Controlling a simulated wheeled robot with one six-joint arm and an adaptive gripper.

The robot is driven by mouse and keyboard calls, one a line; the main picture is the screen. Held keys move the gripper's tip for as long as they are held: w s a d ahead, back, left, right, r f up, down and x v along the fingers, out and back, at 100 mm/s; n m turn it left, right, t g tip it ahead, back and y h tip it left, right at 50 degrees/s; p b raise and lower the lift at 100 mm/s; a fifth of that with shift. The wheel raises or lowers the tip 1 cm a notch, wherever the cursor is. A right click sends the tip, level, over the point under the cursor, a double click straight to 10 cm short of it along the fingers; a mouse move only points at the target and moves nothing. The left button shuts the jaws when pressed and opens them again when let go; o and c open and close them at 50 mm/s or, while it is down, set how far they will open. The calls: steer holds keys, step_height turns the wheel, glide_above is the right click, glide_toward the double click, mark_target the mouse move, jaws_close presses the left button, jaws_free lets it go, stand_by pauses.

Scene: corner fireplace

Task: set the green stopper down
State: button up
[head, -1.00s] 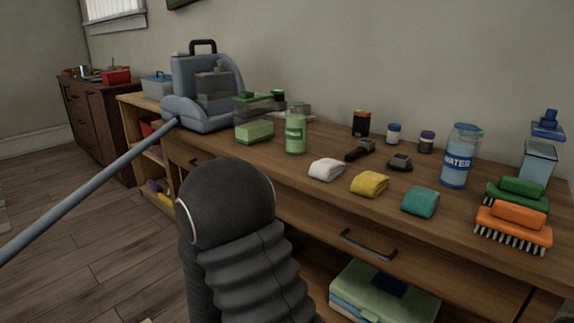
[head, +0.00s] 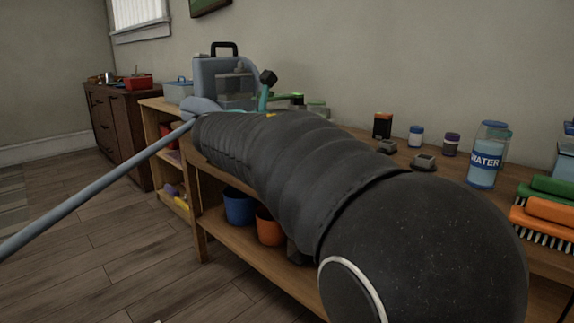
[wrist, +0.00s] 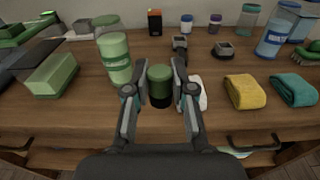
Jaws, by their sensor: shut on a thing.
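My gripper (wrist: 160,77) is shut on the green stopper (wrist: 160,72), which has a green upper part and a dark lower part, in the middle of the wrist view. The stopper is upright between the two fingers, over the wooden tabletop (wrist: 75,115). I cannot tell whether its underside touches the wood. A pale green bottle (wrist: 116,58) stands to its left and a white cloth (wrist: 194,94) lies just to its right. In the head view my arm hides the stopper and most of the gripper.
A yellow cloth (wrist: 245,91) and a teal cloth (wrist: 293,88) lie further right. A green block (wrist: 50,75) is at the left. Small dark items and a water bottle (head: 487,155) stand behind. Bare wood shows in front of the pale green bottle.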

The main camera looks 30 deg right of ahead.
steer(key=w+f, duration=0.2)
steer(key=w, duration=0.1)
steer(key=w+d+f, duration=0.1)
steer(key=w+f, duration=0.1)
steer(key=w, duration=0.2)
steer(key=w+f+b, duration=0.1)
steer(key=w+f, duration=0.1)
steer(key=w, duration=0.2)
steer(key=shift+w+d+f, duration=0.15)
steer(key=shift+d+f, duration=0.05)
steer(key=shift+f, duration=0.2)
steer(key=shift+f+b, duration=0.5)
steer(key=shift+f, duration=1.5)
steer(key=shift+f, duration=0.15)
steer(key=o, duration=0.8)
steer(key=shift+a+r, duration=0.15)
steer(key=shift+r, duration=0.05)
steer(key=p+v, duration=0.1)
steer(key=v, duration=1)
steer(key=shift+a, duration=0.4)
